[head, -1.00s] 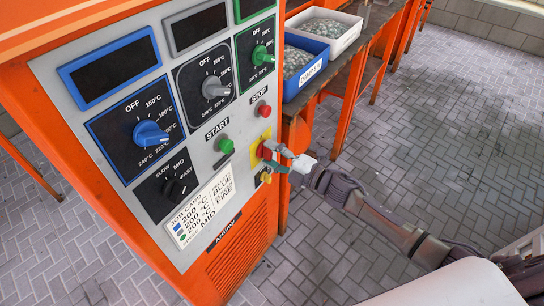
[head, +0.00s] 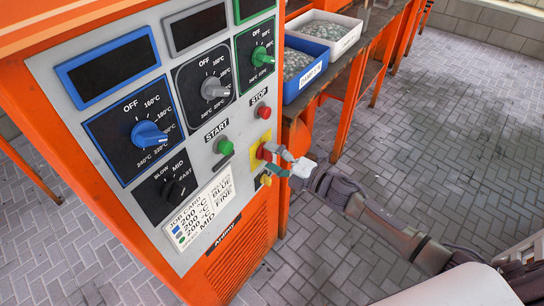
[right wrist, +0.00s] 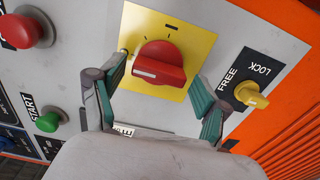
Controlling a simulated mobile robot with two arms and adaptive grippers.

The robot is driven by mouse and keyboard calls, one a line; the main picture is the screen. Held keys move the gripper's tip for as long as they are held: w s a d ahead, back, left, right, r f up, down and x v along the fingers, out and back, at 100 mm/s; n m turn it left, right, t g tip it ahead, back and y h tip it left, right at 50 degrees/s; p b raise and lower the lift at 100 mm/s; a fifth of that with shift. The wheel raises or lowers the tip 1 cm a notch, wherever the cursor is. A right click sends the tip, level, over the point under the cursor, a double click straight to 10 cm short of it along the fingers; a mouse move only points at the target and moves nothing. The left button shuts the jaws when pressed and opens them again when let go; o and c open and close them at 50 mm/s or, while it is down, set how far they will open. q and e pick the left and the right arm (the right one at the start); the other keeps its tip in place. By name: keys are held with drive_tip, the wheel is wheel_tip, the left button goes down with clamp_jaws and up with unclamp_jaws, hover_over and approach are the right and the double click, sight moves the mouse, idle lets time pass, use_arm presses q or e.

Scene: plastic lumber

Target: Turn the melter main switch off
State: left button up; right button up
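The melter main switch is a red rotary knob (right wrist: 160,64) on a yellow plate (right wrist: 196,42). Its grip lies nearly level in the right wrist view, with a white mark at its left end. My right gripper (right wrist: 158,78) is open, with its green-padded fingers on either side of the knob and a visible gap at each. In the head view my right gripper (head: 279,160) is at the yellow plate (head: 265,138) and partly covers the knob. I cannot tell how deep the fingertips reach. My left gripper is not in view.
A yellow FREE/LOCK knob (right wrist: 251,95) sits close to the right finger. The red STOP button (head: 263,111) and green START button (head: 225,146) are nearby. A table with a blue bin (head: 305,72) and a white bin (head: 332,30) stands behind the panel. Floor to the right is clear.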

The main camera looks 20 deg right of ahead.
drive_tip(key=shift+d, duration=0.1)
drive_tip(key=v, duration=1.2)
idle(0.4)
drive_tip(key=d+f+m+h+p, duration=0.1)
drive_tip(key=d+f+m+h, duration=0.25)
drive_tip(key=f, duration=0.35)
drive_tip(key=d+f+m+h, duration=0.2)
drive_tip(key=f+m, duration=0.3)
drive_tip(key=f, duration=0.1)
drive_tip(key=s+d+f+m+g+h+p, duration=0.1)
drive_tip(key=s+f+m+g+h, duration=0.15)
drive_tip(key=s+f, duration=0.4)
drive_tip(key=s+d+f+m+g+h, duration=0.15)
drive_tip(key=s+f+m, duration=0.25)
drive_tip(key=f, duration=0.6)
drive_tip(key=s+a+f+m+g, duration=0.2)
drive_tip(key=s+f, duration=0.3)
drive_tip(key=s, duration=0.5)
drive_tip(key=s+a+f+m+g+h+p, duration=0.1)
drive_tip(key=s+a+f+m+g, duration=0.2)
drive_tip(key=s+f, duration=0.3)
drive_tip(key=s+a+f+m+g, duration=0.3)
drive_tip(key=s+a+f+g, duration=0.1)
drive_tip(key=s, duration=1)
drive_tip(key=shift+s+f+p, duration=0.35)
drive_tip(key=shift+f, duration=0.45)
